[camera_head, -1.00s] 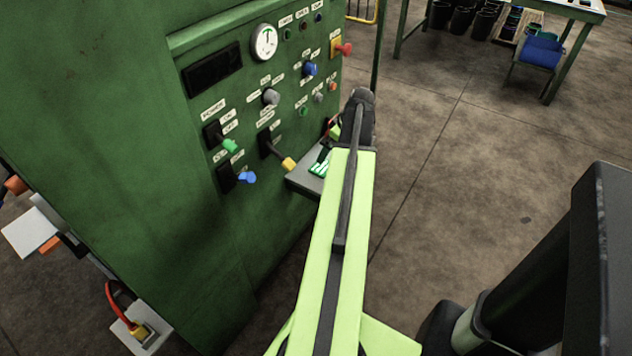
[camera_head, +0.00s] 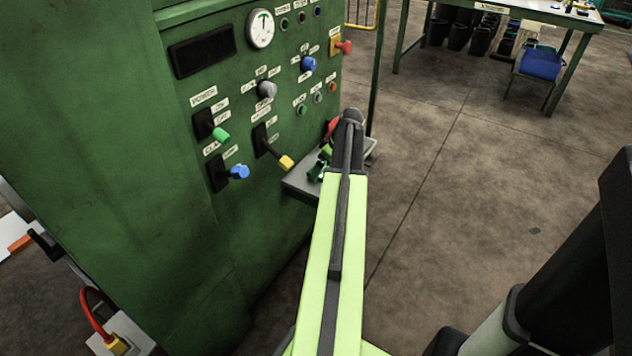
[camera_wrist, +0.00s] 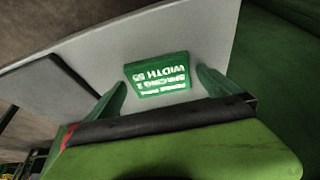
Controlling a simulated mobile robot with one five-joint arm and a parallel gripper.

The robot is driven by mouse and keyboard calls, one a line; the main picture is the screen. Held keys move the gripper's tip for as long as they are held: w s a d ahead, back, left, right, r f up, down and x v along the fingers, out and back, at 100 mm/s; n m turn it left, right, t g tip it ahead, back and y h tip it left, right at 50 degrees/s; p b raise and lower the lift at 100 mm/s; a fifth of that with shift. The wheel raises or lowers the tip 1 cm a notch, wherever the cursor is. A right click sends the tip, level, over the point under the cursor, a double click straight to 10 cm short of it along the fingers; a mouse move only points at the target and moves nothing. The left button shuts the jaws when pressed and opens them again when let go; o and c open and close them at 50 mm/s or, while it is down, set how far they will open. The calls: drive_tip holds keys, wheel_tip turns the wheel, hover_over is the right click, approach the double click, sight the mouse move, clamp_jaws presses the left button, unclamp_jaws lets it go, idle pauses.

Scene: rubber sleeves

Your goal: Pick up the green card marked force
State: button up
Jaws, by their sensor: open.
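In the wrist view, a green card (camera_wrist: 162,76) with white print lies on a pale grey shelf (camera_wrist: 95,45). The print is upside down; two lines seem to read WIDTH and SPACING, and the third is too blurred to read. My gripper (camera_wrist: 160,84) is open, with one green fingertip close to each side of the card. I cannot tell whether either finger touches it. In the head view, the shelf (camera_head: 300,187) juts from the green machine, and my arm hides much of it and the jaws.
The green machine (camera_head: 130,140) stands left of my arm, with a yellow-tipped lever (camera_head: 286,162), a blue knob (camera_head: 239,172) and a green knob (camera_head: 221,135) close to the shelf. A red knob (camera_head: 344,47) sits higher up.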

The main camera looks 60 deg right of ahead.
drive_tip(key=c, duration=1.3)
drive_tip(key=shift+r, duration=0.15)
drive_tip(key=r+p, duration=0.5)
drive_tip(key=shift+s+a+r, duration=0.1)
drive_tip(key=shift+s+a, duration=0.1)
drive_tip(key=shift+s, duration=0.2)
drive_tip(key=s+a+r+p, duration=0.3)
drive_tip(key=s+r+p, duration=0.2)
drive_tip(key=s, duration=0.5)
drive_tip(key=shift+s+r+p, duration=0.2)
drive_tip(key=shift+r+p, duration=0.1)
drive_tip(key=shift+p, duration=0.2)
